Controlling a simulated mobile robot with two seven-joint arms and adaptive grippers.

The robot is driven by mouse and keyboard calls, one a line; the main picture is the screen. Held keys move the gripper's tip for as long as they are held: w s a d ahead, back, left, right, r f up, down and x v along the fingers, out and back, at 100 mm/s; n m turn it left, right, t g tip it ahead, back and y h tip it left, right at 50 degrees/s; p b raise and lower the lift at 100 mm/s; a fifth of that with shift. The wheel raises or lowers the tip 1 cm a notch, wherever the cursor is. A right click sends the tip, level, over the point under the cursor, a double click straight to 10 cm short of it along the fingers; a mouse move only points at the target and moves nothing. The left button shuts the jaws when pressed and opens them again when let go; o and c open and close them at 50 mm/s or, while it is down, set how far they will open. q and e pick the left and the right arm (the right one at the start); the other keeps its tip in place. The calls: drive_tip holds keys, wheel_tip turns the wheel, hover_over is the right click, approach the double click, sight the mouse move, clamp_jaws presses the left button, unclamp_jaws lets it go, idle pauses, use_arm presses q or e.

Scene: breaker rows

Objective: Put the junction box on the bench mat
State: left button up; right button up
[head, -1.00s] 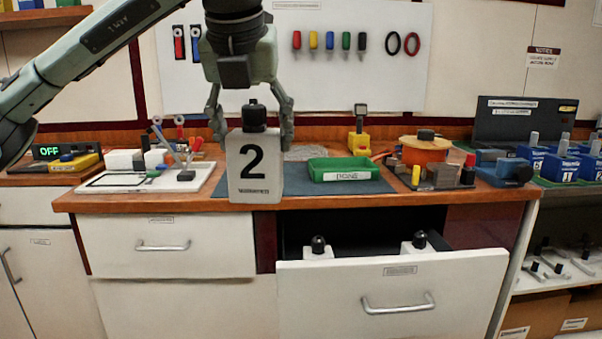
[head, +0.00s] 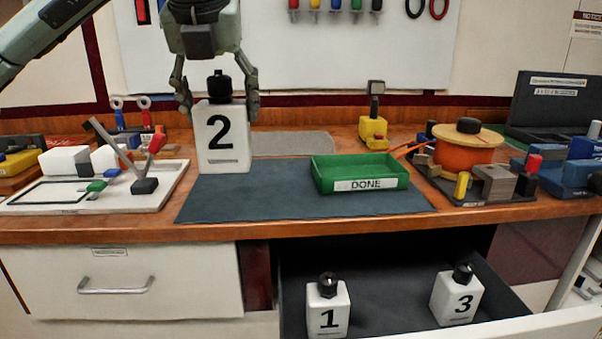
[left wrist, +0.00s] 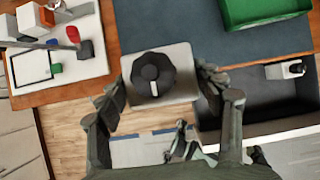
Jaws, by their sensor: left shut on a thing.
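My left gripper (head: 220,115) is shut on a white junction box (head: 222,155) marked 2, with a black knob on top. The box hangs upright. In the head view it overlaps the back left part of the dark blue-grey bench mat (head: 255,198). In the left wrist view the box (left wrist: 178,90) is seen from above between the fingers, with the mat (left wrist: 200,35) beyond it and floor below it. I cannot tell its exact height above the bench.
A green DONE tray (head: 360,175) sits on the mat's right part. A white board with levers (head: 60,195) lies left of the mat; an orange spool (head: 465,150) stands right. The open drawer (head: 395,300) below holds white boxes 1 (head: 328,312) and 3 (head: 457,297). The mat's left and middle are clear.

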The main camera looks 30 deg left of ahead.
use_arm(q)
drive_tip(key=shift+w+a, duration=0.15)
drive_tip(key=shift+w, duration=0.15)
drive_tip(key=shift+w+a+f, duration=0.1)
drive_tip(key=shift+w+f, duration=0.05)
drive_tip(key=shift+w, duration=0.15)
drive_tip(key=shift+w+a+f+b, duration=0.15)
drive_tip(key=shift+w+f+b, duration=0.35)
drive_tip(key=shift+w, duration=0.1)
drive_tip(key=shift+w+a+f+b, duration=0.15)
drive_tip(key=shift+w+f+b, duration=0.25)
drive_tip(key=shift+w+f, duration=0.15)
drive_tip(key=w+a+f+b, duration=0.2)
drive_tip(key=w+f, duration=0.6)
drive_tip(key=shift+a+f, duration=0.15)
drive_tip(key=shift+a, duration=0.2)
use_arm(e)
wheel_tip(320, 180, up, 9)
drive_tip(key=w, duration=0.2)
drive_tip(key=shift+w+a+r+t, duration=0.15)
drive_tip(key=shift+w+r+t, duration=0.05)
drive_tip(key=shift+t, duration=0.1)
use_arm(q)
drive_tip(key=shift+w+f, duration=0.1)
use_arm(e)
drive_tip(key=shift+f, duration=0.1)
